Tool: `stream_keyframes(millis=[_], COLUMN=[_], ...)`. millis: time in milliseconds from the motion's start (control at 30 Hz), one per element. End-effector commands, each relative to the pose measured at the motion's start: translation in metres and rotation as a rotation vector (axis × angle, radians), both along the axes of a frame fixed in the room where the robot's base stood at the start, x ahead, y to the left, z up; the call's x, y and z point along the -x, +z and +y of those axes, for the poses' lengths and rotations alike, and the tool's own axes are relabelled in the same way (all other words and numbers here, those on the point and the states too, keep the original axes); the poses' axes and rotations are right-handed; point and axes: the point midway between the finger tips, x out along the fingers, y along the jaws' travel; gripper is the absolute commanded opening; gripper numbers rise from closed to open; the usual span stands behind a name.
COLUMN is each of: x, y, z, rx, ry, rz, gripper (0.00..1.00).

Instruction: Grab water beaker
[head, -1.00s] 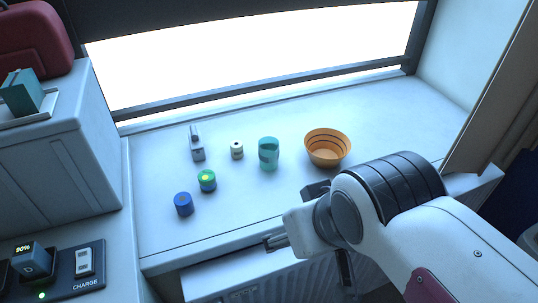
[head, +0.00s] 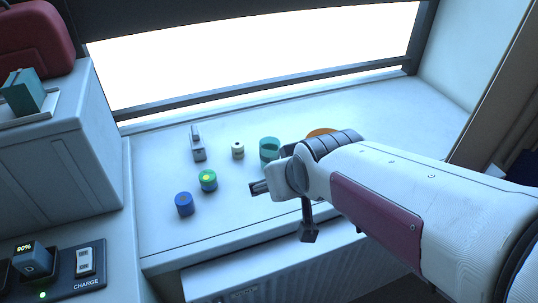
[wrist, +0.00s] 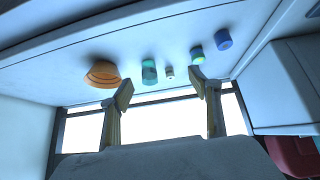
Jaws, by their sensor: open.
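The water beaker (head: 268,147) is a teal, see-through cup standing upright on the white counter, and its lower right part is hidden behind my arm in the head view. It also shows whole in the wrist view (wrist: 149,72), where the picture is upside down. My gripper (head: 258,188) is in front of the beaker in the head view, pointing left. In the wrist view my gripper (wrist: 161,88) has its two fingers spread wide and empty, with the beaker seen between them and apart from both.
An orange bowl (wrist: 102,74) stands beside the beaker. A small cream container (head: 238,150), a green container (head: 208,180), a blue container (head: 184,203) and a grey device (head: 197,144) stand to its left. The counter (head: 160,240) is clear at the front left.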

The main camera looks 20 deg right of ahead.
Motion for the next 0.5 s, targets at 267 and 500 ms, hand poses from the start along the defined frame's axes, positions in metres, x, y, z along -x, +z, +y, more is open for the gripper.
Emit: stream_keyframes(millis=[267, 500], x=[-0.05, -0.088], y=[-0.02, -0.039], z=[-0.012, -0.022], rx=[0.012, 0.02], ry=[-0.011, -0.019], rz=[-0.07, -0.137], gripper=[0.62, 0.62])
